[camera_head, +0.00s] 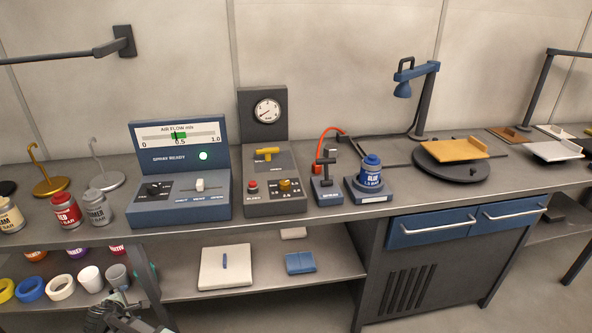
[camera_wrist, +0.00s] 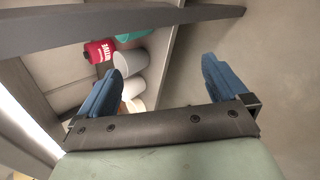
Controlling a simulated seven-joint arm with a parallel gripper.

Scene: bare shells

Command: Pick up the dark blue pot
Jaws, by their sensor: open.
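My gripper (camera_head: 120,308) is low at the left bottom edge of the head view, in front of the lower shelf and far from this pot. In the wrist view my gripper (camera_wrist: 162,66) shows two blue fingers spread wide with nothing between them. The dark blue pot is not seen in the wrist view.
On the lower shelf (camera_head: 320,262) lie tape rolls, cups and several pots; a red pot (camera_wrist: 99,50) and white cups (camera_wrist: 130,62) are near my fingers. Red (camera_head: 66,210) and grey (camera_head: 98,207) pots stand on the bench. A black-handled device (camera_head: 326,182) stands just left of the dark blue pot.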

